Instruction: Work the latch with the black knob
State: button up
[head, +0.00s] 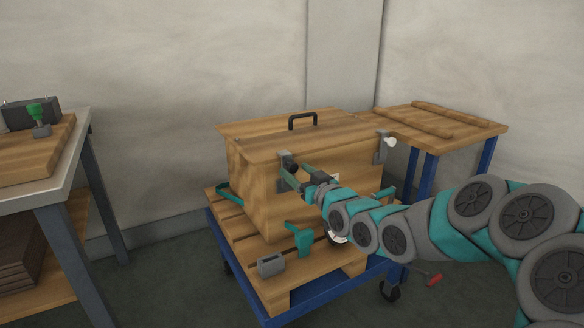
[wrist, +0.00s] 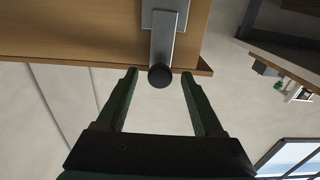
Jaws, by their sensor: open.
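A wooden chest (head: 255,182) with a lid stands on a pallet. The latch with the black knob is a grey metal strap (wrist: 165,38) on the chest in the wrist view, with the round black knob (wrist: 160,77) at its end. In the head view this latch (head: 285,163) is at the chest's left front corner, and my gripper hides its knob. My gripper (head: 297,174) is open at this latch. In the wrist view the knob appears between the two fingertips, with a gap on each side; I cannot tell the depth.
A second latch with a white knob (head: 390,142) is at the chest's right. A black handle (head: 302,116) tops the lid. The pallet (head: 245,228) has teal brackets (head: 300,238) and a grey block (head: 271,264). A bench (head: 70,150) stands left, a wooden table (head: 480,128) behind right.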

jog(key=shift+x, duration=1.4)
grip_shut()
dwell(0.5)
